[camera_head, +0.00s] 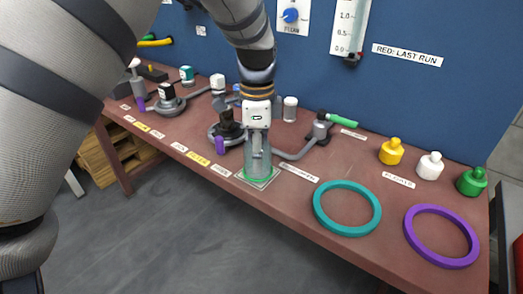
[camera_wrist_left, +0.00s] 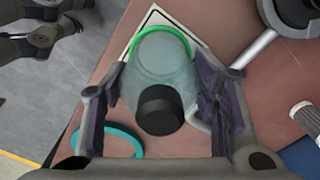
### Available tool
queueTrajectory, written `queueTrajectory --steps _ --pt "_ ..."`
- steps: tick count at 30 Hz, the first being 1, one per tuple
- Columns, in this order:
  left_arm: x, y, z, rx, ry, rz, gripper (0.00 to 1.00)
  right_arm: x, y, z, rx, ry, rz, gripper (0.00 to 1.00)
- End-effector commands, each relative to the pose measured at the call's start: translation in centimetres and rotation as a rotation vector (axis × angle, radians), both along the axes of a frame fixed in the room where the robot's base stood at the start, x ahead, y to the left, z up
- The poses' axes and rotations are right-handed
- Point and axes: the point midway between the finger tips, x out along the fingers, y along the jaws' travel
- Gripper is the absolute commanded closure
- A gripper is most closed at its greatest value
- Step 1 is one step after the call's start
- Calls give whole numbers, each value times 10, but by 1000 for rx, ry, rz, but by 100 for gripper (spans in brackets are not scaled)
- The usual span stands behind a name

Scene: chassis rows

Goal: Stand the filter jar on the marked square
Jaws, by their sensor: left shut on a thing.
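The filter jar (camera_head: 258,165) is a clear, bluish cylinder with a green ring at its base. In the left wrist view the jar (camera_wrist_left: 155,62) shows a black knob on top. My left gripper (camera_head: 257,146) comes down from above and is shut on the jar; in the wrist view its fingers (camera_wrist_left: 163,100) flank the jar on both sides. The marked square (camera_head: 272,182), white-edged, lies directly under the jar near the bench's front edge. The jar looks upright with its base over the square; I cannot tell whether it touches. My right gripper is not in view.
A teal ring (camera_head: 347,231) and a purple ring (camera_head: 441,259) lie to the right. Yellow (camera_head: 391,151), white (camera_head: 430,166) and green (camera_head: 471,181) knobbed weights stand behind them. Grey chassis parts (camera_head: 295,155) lie close beside and behind the jar. The bench's front edge (camera_head: 232,192) is near.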

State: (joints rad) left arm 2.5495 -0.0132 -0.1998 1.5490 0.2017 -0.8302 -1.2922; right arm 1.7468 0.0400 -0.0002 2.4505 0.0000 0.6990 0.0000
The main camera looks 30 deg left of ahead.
Motion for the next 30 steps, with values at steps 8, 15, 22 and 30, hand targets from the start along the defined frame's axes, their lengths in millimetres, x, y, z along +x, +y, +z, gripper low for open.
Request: queueTrajectory --steps 8,15,22,30 --pt "-1 -1 3 -1 -5 0 42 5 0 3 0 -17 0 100" --pt "-1 -1 4 -1 -5 0 26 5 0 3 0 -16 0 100" --pt "0 -1 16 -1 -9 0 26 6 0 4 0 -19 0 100" --pt "-1 -1 89 -2 -12 0 26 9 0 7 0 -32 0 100"
